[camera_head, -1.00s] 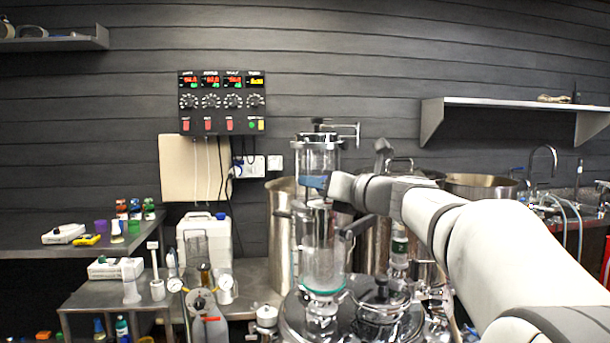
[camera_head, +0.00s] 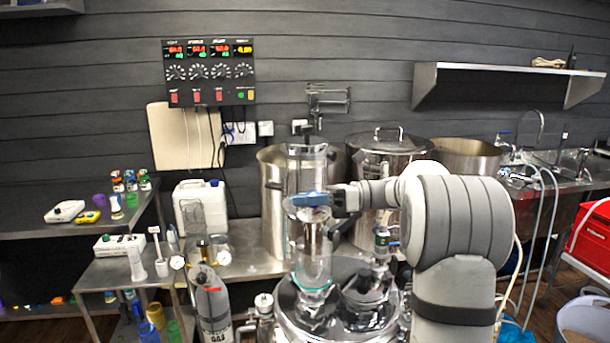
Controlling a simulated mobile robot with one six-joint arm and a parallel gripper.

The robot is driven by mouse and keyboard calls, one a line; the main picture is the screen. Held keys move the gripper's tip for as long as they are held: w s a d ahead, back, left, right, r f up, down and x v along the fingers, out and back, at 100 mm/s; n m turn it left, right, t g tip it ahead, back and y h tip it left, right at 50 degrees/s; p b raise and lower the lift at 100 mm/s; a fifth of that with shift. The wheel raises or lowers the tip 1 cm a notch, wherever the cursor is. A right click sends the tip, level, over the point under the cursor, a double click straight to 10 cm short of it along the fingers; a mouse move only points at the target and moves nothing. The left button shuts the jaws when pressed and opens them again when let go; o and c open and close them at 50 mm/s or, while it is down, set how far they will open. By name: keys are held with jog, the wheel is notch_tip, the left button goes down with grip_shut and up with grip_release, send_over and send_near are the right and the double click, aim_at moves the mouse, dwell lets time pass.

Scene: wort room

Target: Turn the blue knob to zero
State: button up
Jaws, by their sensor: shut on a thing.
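My gripper (camera_head: 324,198) is shut in front of the glass column (camera_head: 306,170), at about its mid-height. A flat blue piece (camera_head: 308,199) shows at the gripper's tip; I cannot tell whether it is the gripped thing or the jaws' own fingers. What the jaws hold is too small to make out. The black control panel (camera_head: 208,72) hangs on the wall at the upper left, apart from my gripper. It has several dials in a row under lit displays. They look dark with white marks, and I see no clearly blue knob among them.
The glass column stands on a shiny steel vessel (camera_head: 345,320). Large steel pots (camera_head: 392,150) stand behind my arm. A grey gas cylinder (camera_head: 210,310) and a white jug (camera_head: 197,208) are to the left. A wall shelf (camera_head: 500,80) and a red crate (camera_head: 594,237) are at right.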

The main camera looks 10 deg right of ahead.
jog(key=shift+s+n+g+p, duration=0.15)
jog(key=shift+n+g+p, duration=0.75)
jog(key=shift+g+p, duration=0.5)
jog(key=o, duration=1)
jog(key=shift+d, duration=0.3)
jog(key=d+p, duration=0.4)
jog(key=p, duration=0.1)
jog(key=d+p, duration=0.3)
jog(key=shift+w, duration=0.35)
